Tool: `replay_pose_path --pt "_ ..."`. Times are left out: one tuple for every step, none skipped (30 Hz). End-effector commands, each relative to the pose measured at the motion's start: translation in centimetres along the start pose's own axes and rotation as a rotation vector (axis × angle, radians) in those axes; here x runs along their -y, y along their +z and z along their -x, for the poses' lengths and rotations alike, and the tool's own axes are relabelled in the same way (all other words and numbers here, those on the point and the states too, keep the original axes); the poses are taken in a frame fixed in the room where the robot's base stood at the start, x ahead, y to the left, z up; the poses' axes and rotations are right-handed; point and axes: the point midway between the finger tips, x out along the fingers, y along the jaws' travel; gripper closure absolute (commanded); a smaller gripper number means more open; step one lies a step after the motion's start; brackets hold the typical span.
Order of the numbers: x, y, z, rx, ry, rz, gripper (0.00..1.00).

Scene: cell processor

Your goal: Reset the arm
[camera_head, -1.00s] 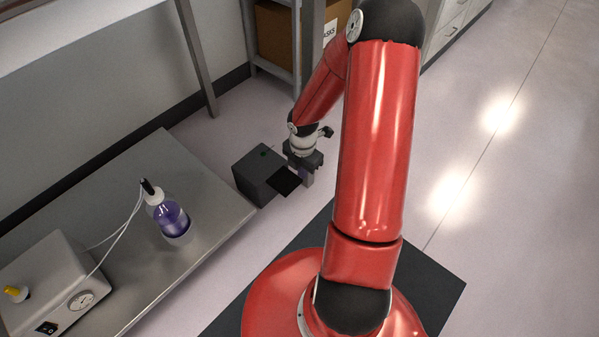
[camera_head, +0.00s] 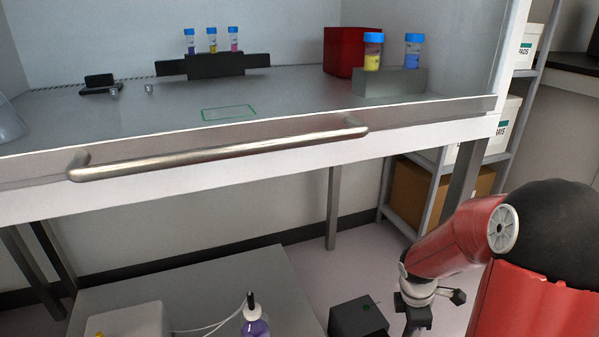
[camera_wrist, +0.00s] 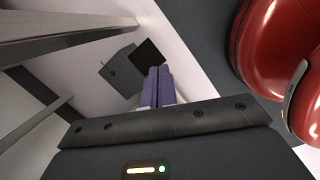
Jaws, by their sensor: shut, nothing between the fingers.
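My red arm (camera_head: 445,243) is folded at the lower right of the head view, with its wrist pointing down. My gripper (camera_wrist: 158,85) shows in the wrist view with its purple fingers together, shut and empty. In the head view the fingers are cut off by the lower edge. Below the fingers, a dark box (camera_wrist: 118,72) stands on the floor and looks apart from them. The box also shows in the head view (camera_head: 357,318), just left of my wrist.
A cabinet with a metal handle bar (camera_head: 220,150) spans the head view. On its work surface are a tube rack (camera_head: 215,66), a red container (camera_head: 343,50) and a grey block (camera_head: 390,84) with two blue-capped tubes. A low steel table (camera_head: 200,285) holds a purple bottle (camera_head: 255,325). Shelving stands at right.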

Motion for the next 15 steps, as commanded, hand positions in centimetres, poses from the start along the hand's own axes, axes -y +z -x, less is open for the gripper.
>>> replay_pose_path --pt "0.2 -0.1 3.1 0.023 0.033 -0.087 1.00" --pt "0.5 -0.1 4.6 0.031 0.048 -0.148 1.00" --pt "0.9 -0.3 6.5 0.037 0.069 -0.231 1.00" --pt "1.3 -0.5 7.9 0.038 0.085 -0.293 1.00" --pt "1.7 -0.6 9.3 0.036 0.102 -0.356 1.00" --pt "2.4 -0.9 11.1 0.030 0.124 -0.439 1.00" --pt "2.9 -1.1 12.4 0.022 0.141 -0.500 1.00" --pt "3.4 -1.3 13.7 0.011 0.157 -0.563 1.00" --pt "4.2 -1.6 15.3 -0.008 0.178 -0.646 1.00" --pt "4.9 -1.9 16.5 -0.025 0.192 -0.707 1.00" --pt "5.5 -2.1 17.6 -0.047 0.205 -0.768 1.00" --pt "6.5 -2.5 19.0 -0.077 0.219 -0.848 1.00" --pt "7.2 -2.8 20.1 -0.104 0.230 -0.909 1.00" --pt "8.0 -3.1 21.1 -0.133 0.236 -0.967 1.00" --pt "9.0 -3.5 22.3 -0.175 0.242 -1.043 1.00"
